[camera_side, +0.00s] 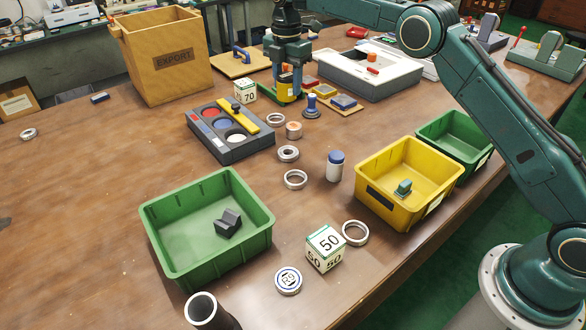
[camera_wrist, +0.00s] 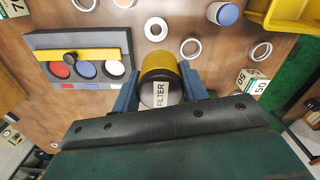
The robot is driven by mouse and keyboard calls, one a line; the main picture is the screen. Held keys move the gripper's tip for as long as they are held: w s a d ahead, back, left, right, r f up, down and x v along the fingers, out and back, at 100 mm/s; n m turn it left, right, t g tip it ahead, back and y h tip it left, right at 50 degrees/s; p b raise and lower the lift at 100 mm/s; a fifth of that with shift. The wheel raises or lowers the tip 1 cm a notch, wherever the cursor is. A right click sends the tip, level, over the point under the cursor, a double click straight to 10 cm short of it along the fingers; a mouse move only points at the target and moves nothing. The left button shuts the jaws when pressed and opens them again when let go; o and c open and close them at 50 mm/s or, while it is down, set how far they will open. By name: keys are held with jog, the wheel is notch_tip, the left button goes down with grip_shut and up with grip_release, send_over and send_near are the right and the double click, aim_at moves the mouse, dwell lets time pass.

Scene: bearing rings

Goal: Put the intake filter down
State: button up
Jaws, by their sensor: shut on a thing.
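My gripper (camera_side: 289,80) is at the back middle of the wooden table in the side view. It is shut on the intake filter, a cylinder with a yellow band (camera_side: 285,99), mostly hidden by my jaws there. In the wrist view the filter (camera_wrist: 160,68) sits between my two blue fingers (camera_wrist: 159,90), with its yellow band and a white label reading FILTER in sight. I cannot tell whether its lower end touches the table or hangs just above it.
Left of it stand a cube marked 70 (camera_side: 245,91) and a grey tray (camera_side: 217,150) with coloured discs and a yellow bar. A blue-handled stamp (camera_side: 311,107) and small pads are close on the right. Several rings lie in front.

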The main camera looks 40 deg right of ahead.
jog(key=s+d, duration=0.2)
jog(key=d, duration=1.3)
jog(key=shift+d, duration=0.3)
notch_tip(320, 180, down, 20)
jog(key=shift+r, duration=0.1)
jog(key=shift+f, duration=0.2)
jog(key=o, duration=1)
jog(key=shift+r, duration=0.2)
notch_tip(320, 180, up, 12)
